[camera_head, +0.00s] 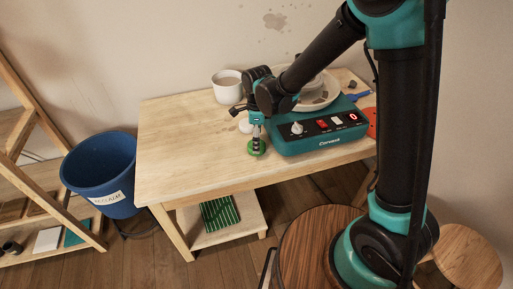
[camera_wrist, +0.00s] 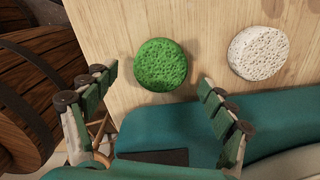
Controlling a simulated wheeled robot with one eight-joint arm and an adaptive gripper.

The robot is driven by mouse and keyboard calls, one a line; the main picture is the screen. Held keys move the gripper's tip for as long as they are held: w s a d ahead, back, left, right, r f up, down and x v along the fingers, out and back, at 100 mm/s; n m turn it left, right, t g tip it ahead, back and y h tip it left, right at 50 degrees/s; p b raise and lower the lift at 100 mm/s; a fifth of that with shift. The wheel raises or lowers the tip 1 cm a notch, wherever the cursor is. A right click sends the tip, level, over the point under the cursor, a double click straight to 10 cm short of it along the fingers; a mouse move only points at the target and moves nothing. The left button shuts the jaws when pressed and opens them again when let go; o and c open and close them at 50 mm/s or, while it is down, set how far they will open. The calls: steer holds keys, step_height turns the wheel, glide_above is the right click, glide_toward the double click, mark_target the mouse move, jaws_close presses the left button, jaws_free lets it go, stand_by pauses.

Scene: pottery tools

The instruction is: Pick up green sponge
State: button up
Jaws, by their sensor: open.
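The green sponge (camera_wrist: 160,65) is a round, porous disc lying flat on the wooden table (camera_wrist: 110,50) in the wrist view. In the head view the green sponge (camera_head: 257,148) lies near the table's front edge, partly hidden under my gripper (camera_head: 257,138). In the wrist view my gripper (camera_wrist: 158,100) is open, with its two fingers spread left and right of the sponge's near side. Nothing is held between them. The exact height of the fingertips above the table is hard to tell.
A white sponge (camera_wrist: 258,53) lies right of the green one. A teal pottery wheel (camera_head: 315,135) stands close to the gripper's right. A white pot (camera_head: 227,86) sits at the back. A blue bin (camera_head: 100,170) stands left of the table. The table's left part is clear.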

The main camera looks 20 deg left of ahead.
steer(key=shift+f, duration=0.9)
steer(key=c, duration=0.9)
step_height(320, 180, up, 20)
